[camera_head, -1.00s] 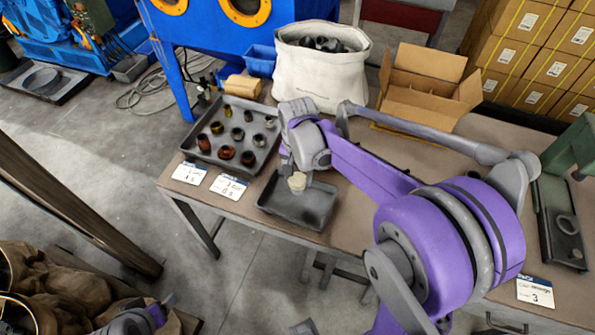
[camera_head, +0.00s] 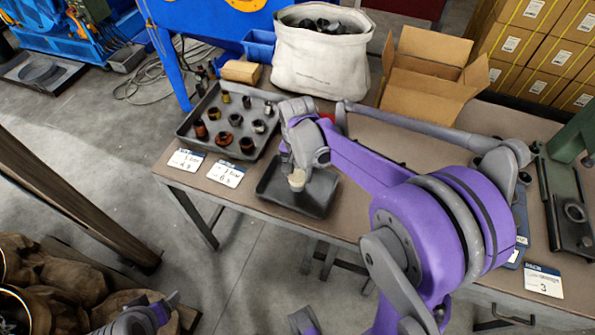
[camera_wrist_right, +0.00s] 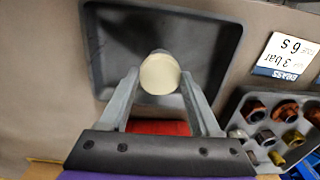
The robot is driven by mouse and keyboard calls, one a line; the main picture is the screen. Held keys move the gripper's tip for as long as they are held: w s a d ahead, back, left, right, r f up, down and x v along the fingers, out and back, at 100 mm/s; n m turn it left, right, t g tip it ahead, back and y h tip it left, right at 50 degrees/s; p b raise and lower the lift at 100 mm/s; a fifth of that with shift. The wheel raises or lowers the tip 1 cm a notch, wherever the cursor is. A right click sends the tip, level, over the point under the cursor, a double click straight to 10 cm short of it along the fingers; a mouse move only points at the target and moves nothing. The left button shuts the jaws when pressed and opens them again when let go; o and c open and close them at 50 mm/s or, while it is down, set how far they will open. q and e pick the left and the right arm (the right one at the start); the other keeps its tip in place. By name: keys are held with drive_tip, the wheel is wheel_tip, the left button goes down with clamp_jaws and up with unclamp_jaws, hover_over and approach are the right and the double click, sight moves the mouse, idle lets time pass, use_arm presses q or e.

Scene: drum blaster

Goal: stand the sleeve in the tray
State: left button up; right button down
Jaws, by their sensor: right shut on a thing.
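A cream, round sleeve (camera_head: 297,181) is held in my right gripper (camera_head: 298,170), over the small dark tray (camera_head: 319,196) near the table's front edge. In the right wrist view the sleeve's pale round end (camera_wrist_right: 160,74) shows between the two grey fingers of my right gripper (camera_wrist_right: 158,88), and the tray (camera_wrist_right: 112,45) lies behind it with no other thing visible inside. Whether the sleeve touches the tray floor cannot be told. My left gripper (camera_head: 168,302) is low at the left, away from the table; its fingers are too small to read.
A larger grey tray (camera_head: 190,132) with several metal and brown rings stands left of the small tray. White cards (camera_head: 226,172) lie at the front edge. A white fabric bin (camera_head: 318,65), an open carton (camera_head: 425,85) and a blue bin (camera_head: 258,47) stand behind. A red thing (camera_wrist_right: 158,127) lies partly hidden.

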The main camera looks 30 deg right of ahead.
drive_tip(key=shift+f+b, duration=0.45)
drive_tip(key=shift+f, duration=0.2)
unclamp_jaws()
drive_tip(key=shift+r, duration=0.1)
wheel_tip(320, 180, up, 11)
drive_tip(key=shift+f+p, duration=0.2)
drive_tip(key=shift+p, duration=0.35)
drive_tip(key=shift+s, duration=0.1)
drive_tip(key=s+a+n+t+p, duration=0.1)
drive_tip(key=s+a+n, duration=0.1)
drive_tip(key=s, duration=0.3)
drive_tip(key=s+a+f+n+t+p, duration=0.1)
drive_tip(key=s+a+n+t, duration=0.1)
drive_tip(key=s+n, duration=0.2)
drive_tip(key=s+a+n+t+p, duration=0.2)
drive_tip(key=s+n, duration=0.2)
drive_tip(key=s, duration=0.2)
drive_tip(key=shift+s+a+f, duration=0.15)
drive_tip(key=shift+a+f, duration=0.1)
drive_tip(key=shift+a, duration=0.1)
